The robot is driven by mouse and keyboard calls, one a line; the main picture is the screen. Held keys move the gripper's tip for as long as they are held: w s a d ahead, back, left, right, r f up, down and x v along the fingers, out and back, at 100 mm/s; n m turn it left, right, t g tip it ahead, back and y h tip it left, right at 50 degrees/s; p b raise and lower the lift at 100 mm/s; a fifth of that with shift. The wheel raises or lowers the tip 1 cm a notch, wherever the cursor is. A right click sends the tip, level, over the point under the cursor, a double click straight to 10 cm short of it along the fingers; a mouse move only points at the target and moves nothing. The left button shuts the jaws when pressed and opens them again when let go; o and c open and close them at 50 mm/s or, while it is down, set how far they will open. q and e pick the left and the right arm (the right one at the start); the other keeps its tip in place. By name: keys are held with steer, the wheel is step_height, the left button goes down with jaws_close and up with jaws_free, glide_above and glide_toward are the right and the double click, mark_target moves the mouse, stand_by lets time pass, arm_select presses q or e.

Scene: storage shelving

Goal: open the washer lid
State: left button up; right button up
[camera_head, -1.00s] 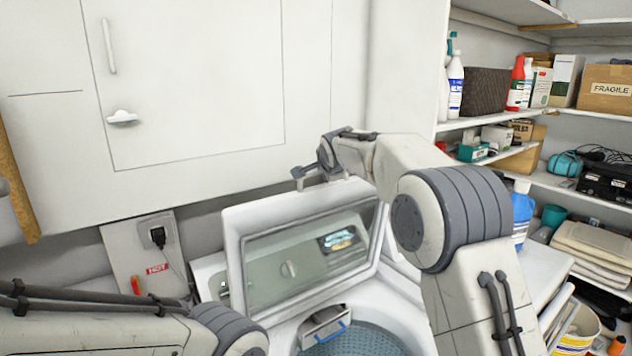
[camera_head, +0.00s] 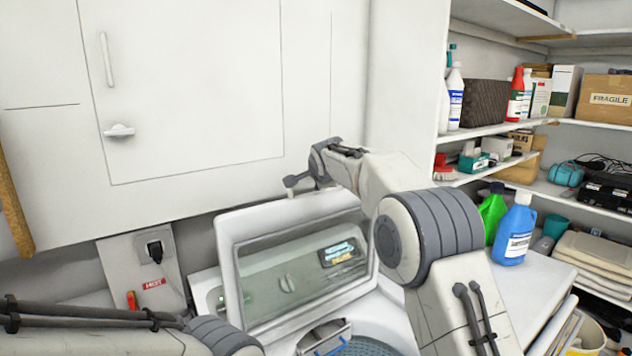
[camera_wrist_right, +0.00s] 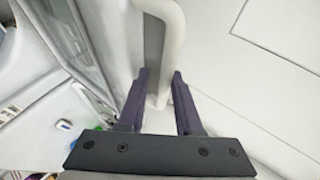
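The washer lid (camera_head: 232,262) is a white frame with a see-through window. It stands raised, tilted up toward the wall behind the washer, so the drum opening (camera_head: 372,347) shows below it. My right gripper (camera_head: 303,184) is at the top edge of the lid. In the right wrist view my right gripper (camera_wrist_right: 160,102) has its fingers apart, with a white rim (camera_wrist_right: 165,35) running between and beyond them. I cannot tell whether a finger touches it. My left arm comes in at the lower left; its gripper is out of the frame.
A white cabinet (camera_head: 200,90) hangs above and behind the lid. A blue bottle (camera_head: 514,235) and a green bottle (camera_head: 492,212) stand right of my right arm. Shelves with bottles and boxes (camera_head: 607,98) fill the right side. An outlet (camera_head: 154,248) is on the left wall.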

steer(key=shift+s, duration=0.1)
steer(key=b+v, duration=0.5)
steer(key=v, duration=0.5)
steer(key=shift+r+b, duration=0.15)
steer(key=shift+b, duration=0.2)
steer(key=shift+s, duration=0.1)
steer(key=s+a+f+n+g+y+b, duration=0.1)
steer(key=s+a+f+n+g, duration=0.2)
steer(key=s+f+n, duration=0.55)
steer(key=s+a+f+n+g+b, duration=0.1)
steer(key=s+a+f+n+g, duration=0.25)
steer(key=s+f, duration=0.9)
steer(key=s+d+f+n+g, duration=0.1)
steer(key=s+d+f+n, duration=0.1)
steer(key=s, duration=0.6)
steer(key=s+d+f+n+g, duration=0.1)
steer(key=s+f+n, duration=0.3)
steer(key=s, duration=0.5)
steer(key=s+d+f+n+g+h, duration=0.1)
steer(key=s+d+f+n+g, duration=0.1)
steer(key=s+f, duration=0.3)
steer(key=s+n+g, duration=0.1)
steer(key=s, duration=0.3)
steer(key=shift+s+d+f+n, duration=0.2)
steer(key=shift+d+n, duration=0.1)
steer(key=shift+d, duration=0.05)
